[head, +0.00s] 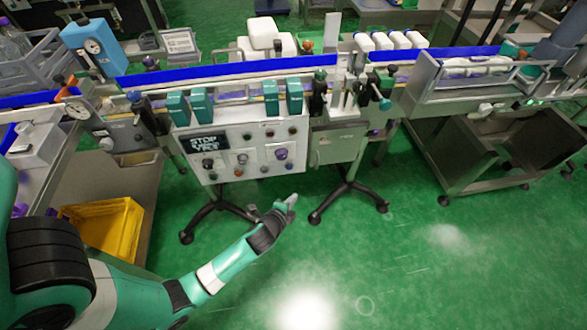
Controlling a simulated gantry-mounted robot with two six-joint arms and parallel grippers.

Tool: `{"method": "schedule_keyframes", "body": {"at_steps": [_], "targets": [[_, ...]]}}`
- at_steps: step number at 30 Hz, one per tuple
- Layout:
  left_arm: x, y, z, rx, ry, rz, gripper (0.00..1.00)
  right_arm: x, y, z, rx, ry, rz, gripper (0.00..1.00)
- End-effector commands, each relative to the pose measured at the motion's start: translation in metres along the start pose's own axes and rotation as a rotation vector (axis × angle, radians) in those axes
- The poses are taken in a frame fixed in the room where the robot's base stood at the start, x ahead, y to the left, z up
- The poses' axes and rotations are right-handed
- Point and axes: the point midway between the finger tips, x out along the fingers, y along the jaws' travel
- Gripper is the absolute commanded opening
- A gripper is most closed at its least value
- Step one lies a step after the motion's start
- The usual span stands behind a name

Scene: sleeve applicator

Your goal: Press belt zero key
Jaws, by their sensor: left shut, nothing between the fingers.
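A white control panel (222,163) hangs on the front of the conveyor line in the middle of the head view. It carries a dark display with white letters (206,143), which seem to begin with "STOP", and several small keys and knobs. A purple knob (281,154) stands at its right side. The key labels are too small to read, so I cannot tell which one is the belt zero key. My left gripper (291,200) is shut and empty. It appears below and right of the panel, apart from it, over the green floor. My right gripper is not in view.
The conveyor (230,68) with blue side rails runs across the view behind the panel. Several teal blocks (271,101) stand above the panel. A yellow crate (123,232) sits at lower left. Stand legs with black casters (350,190) are near my gripper. Floor at lower right is clear.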

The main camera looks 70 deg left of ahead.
Motion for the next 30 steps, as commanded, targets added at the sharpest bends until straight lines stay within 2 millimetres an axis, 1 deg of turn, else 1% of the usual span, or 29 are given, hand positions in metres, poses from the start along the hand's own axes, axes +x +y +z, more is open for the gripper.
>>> {"method": "schedule_keyframes", "body": {"at_steps": [10,14,17,24,30], "targets": [[0.001,-0.002,0.001,-0.004,-0.002,-0.002,0.0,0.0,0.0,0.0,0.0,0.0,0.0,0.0],[0.006,-0.006,0.005,-0.004,-0.003,-0.001,0.0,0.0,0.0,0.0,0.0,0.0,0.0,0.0],[0.014,-0.012,0.01,-0.006,-0.004,-0.002,0.0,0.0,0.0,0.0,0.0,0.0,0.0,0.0],[0.039,-0.029,0.029,-0.006,-0.004,-0.004,0.0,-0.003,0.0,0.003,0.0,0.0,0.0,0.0],[0.055,-0.042,0.04,-0.004,-0.003,-0.003,0.0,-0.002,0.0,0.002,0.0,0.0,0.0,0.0]]}}
